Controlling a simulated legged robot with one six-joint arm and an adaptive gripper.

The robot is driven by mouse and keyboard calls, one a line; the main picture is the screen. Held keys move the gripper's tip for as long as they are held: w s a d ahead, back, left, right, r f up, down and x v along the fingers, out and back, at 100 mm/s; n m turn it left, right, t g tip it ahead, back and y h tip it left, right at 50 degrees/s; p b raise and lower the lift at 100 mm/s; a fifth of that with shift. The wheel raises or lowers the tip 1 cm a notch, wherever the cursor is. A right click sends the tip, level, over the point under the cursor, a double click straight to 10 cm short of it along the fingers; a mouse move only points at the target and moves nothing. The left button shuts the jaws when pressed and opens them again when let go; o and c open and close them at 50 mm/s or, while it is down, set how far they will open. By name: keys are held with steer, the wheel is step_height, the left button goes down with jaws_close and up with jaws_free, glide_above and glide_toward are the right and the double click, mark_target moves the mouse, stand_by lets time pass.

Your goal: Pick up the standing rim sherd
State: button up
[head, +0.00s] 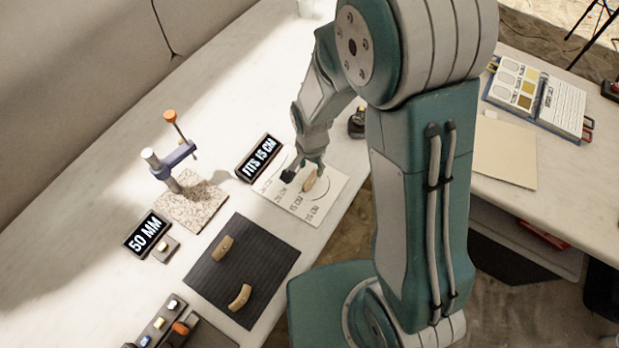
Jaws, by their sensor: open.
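The standing rim sherd (309,181) is a small tan piece on a white printed card (318,208) with a drawn circle. It looks upright, on its edge. My gripper (301,176) is low over the card, open, with a dark finger just left of the sherd. The other finger is hard to make out, so I cannot tell whether the sherd is between the fingers or touched. Two more tan sherds lie on a dark ribbed mat (210,268): one upper sherd (222,248) and one lower curved sherd (240,297).
A "FITS 15 CM" sign (259,158) stands left of the card. A clamp stand (170,165) on a speckled slab and a "50 MM" sign (147,236) are further left. The table's upper part is clear.

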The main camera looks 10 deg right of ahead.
mark_target(311, 175)
step_height(311, 175, down, 4)
steer(key=shift+s+f, duration=0.1)
steer(key=shift+s, duration=0.05)
jaws_close()
stand_by(0.4)
